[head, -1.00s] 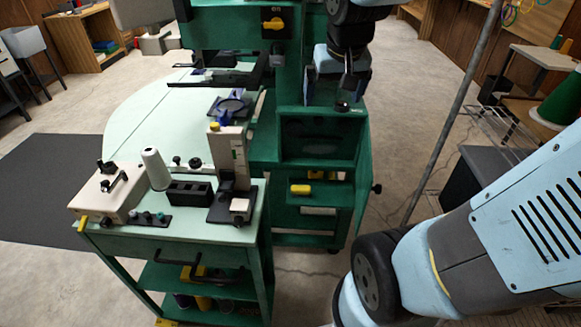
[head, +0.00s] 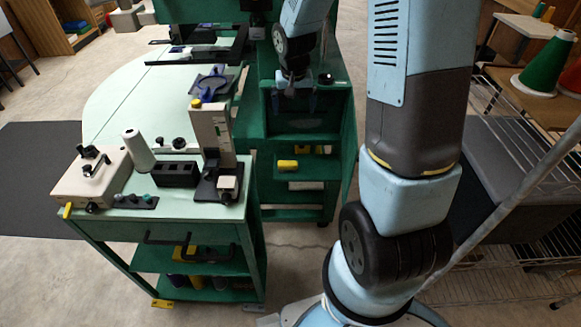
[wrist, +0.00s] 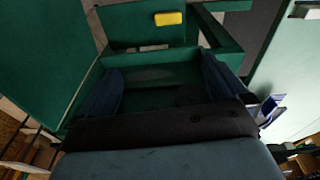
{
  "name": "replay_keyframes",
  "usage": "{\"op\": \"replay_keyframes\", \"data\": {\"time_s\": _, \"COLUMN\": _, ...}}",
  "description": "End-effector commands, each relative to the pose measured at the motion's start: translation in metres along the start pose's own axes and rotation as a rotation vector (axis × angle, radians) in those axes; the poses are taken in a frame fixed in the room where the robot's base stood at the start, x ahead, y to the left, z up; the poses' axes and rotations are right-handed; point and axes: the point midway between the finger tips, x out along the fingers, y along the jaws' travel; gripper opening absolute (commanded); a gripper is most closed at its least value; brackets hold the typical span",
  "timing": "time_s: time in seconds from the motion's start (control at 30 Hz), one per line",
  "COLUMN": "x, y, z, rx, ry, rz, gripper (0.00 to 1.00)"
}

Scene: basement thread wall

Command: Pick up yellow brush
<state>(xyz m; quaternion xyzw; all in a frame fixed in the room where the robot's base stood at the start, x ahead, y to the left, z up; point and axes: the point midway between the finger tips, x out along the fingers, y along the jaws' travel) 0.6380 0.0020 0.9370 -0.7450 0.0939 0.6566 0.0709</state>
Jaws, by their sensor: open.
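A small yellow block-like thing (head: 288,165), which I take for the yellow brush, lies on a low green shelf of the green machine stand. Its bristles cannot be made out. It also shows at the top of the wrist view (wrist: 170,18). My gripper (head: 294,102) hangs fingers down in front of the open green compartment, above and apart from the yellow thing. In the wrist view my gripper (wrist: 165,85) has its two dark fingers spread wide over green surfaces, with nothing between them.
A green cart (head: 190,208) at the left bears a beige box (head: 92,178), a white cone (head: 138,150), a black block and an upright gauge (head: 212,135). A wire shelf rack (head: 530,170) with thread cones stands at right. Open floor lies between.

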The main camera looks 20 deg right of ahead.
Motion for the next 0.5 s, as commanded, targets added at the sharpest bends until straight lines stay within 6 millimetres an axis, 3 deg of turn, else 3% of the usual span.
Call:
{"op": "replay_keyframes", "data": {"time_s": 0.03, "x": 0.016, "y": -0.002, "z": -0.002, "rx": 0.006, "ry": -0.018, "rz": 0.000, "gripper": 1.00}}
{"op": "replay_keyframes", "data": {"time_s": 0.3, "x": 0.088, "y": -0.009, "z": -0.009, "rx": 0.046, "ry": -0.083, "rz": -0.005, "gripper": 1.00}}
{"op": "replay_keyframes", "data": {"time_s": 0.5, "x": 0.127, "y": -0.013, "z": -0.008, "rx": 0.069, "ry": -0.116, "rz": -0.010, "gripper": 1.00}}
